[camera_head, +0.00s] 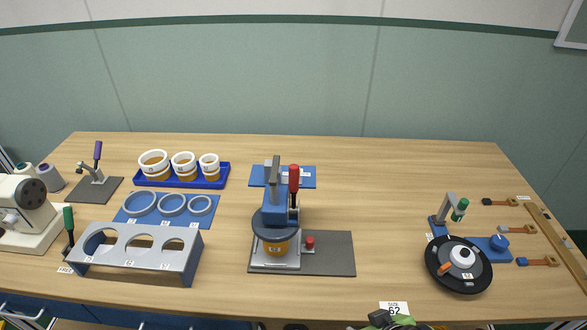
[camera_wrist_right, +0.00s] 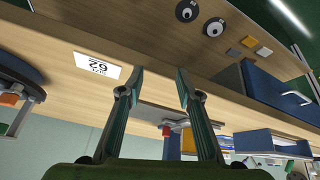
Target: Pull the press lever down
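The press (camera_head: 274,212) stands near the middle of the table on a grey base plate (camera_head: 335,255). Its lever has a red handle (camera_head: 294,178) that points upward. An orange cup (camera_head: 274,248) sits in the press below a dark round collar (camera_head: 258,228). A small red knob (camera_head: 310,242) is beside it on the right. My right gripper (camera_wrist_right: 160,82) is open and empty in the wrist view. In the head view only green parts of it show at the bottom edge, near the size 62 card (camera_head: 393,308), well away from the lever. My left gripper is out of view.
A sewing machine (camera_head: 35,222) is far left. A round black fixture (camera_head: 434,262) stands right.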

